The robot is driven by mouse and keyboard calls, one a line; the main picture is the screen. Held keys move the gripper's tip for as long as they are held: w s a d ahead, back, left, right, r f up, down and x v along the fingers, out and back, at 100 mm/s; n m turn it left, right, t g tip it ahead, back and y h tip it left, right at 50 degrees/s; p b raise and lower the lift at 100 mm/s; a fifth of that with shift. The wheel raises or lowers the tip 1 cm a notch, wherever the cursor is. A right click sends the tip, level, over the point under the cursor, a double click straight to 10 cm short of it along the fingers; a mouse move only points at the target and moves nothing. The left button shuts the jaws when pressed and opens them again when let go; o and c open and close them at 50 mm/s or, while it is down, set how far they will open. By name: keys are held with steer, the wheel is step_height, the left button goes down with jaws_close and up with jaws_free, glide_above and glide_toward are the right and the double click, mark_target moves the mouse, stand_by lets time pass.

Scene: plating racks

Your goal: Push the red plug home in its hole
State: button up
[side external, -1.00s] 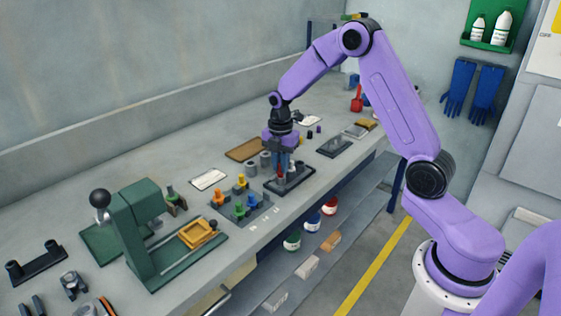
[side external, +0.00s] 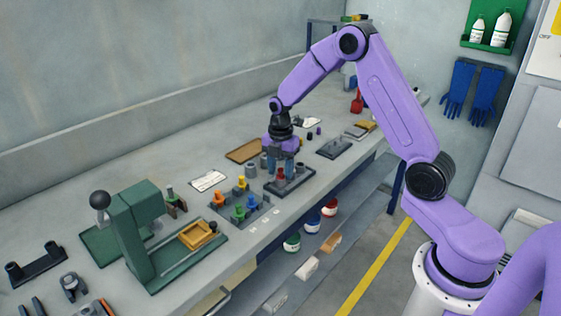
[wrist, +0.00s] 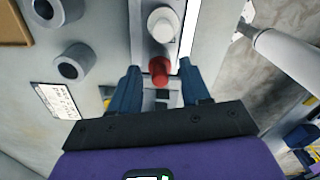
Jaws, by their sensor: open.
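The red plug (side external: 281,173) stands in the dark rack (side external: 303,184) near the bench's front edge. It also shows in the wrist view as a red round top (wrist: 159,70). I cannot tell how deep it sits in its hole. My gripper (side external: 281,167) is over the rack with its two blue fingers apart, one on each side of the plug. In the wrist view the fingers of my gripper (wrist: 160,78) flank the plug with gaps between, and nothing is held. A pale round plug (wrist: 163,24) stands in line with the red one.
Grey hollow cylinders (wrist: 75,62) stand beside the rack. A block with orange, yellow, green and blue plugs (side external: 262,212) is to the left, and a green press (side external: 140,225) is farther left. Another dark plate (side external: 334,149) lies to the right.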

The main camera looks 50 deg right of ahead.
mark_target(281, 169)
step_height(281, 169, up, 17)
steer(key=shift+r, duration=0.15)
stand_by(0.4)
steer(key=c, duration=0.5)
steer(key=shift+m, duration=0.7)
step_height(281, 169, down, 9)
steer(key=shift+r, duration=0.1)
jaws_close()
steer(key=shift+f, duration=2.8)
steer(key=shift+f, duration=0.35)
step_height(281, 169, up, 20)
steer(key=shift+r, duration=0.2)
